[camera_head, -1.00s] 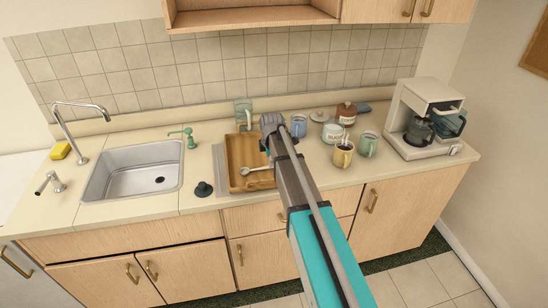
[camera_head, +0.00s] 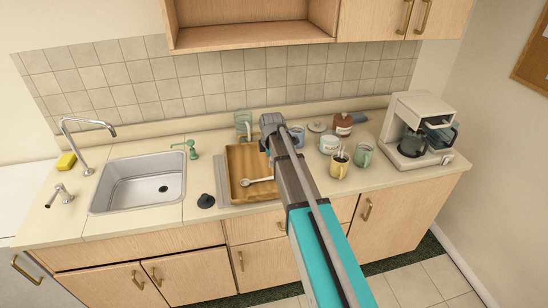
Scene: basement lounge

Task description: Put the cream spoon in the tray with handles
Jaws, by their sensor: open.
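The cream spoon (camera_head: 258,181) lies in the wooden tray (camera_head: 234,162) on the counter, near the tray's front, with its bowl end to the left. The tray sits right of the sink, and my arm covers part of its right side. Whether the tray has handles is hard to make out. My gripper (camera_head: 268,145) is over the right part of the tray, behind the spoon and apart from it. Its fingers are mostly hidden behind my arm. It is open, and no object shows in it.
A sink (camera_head: 138,182) is left, with a dark stopper (camera_head: 206,201) beside it. Right of my arm stand a yellow mug (camera_head: 339,166), a green mug (camera_head: 364,155), a white sugar canister (camera_head: 330,143) and a brown jar (camera_head: 342,124). A coffee maker (camera_head: 415,130) stands far right.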

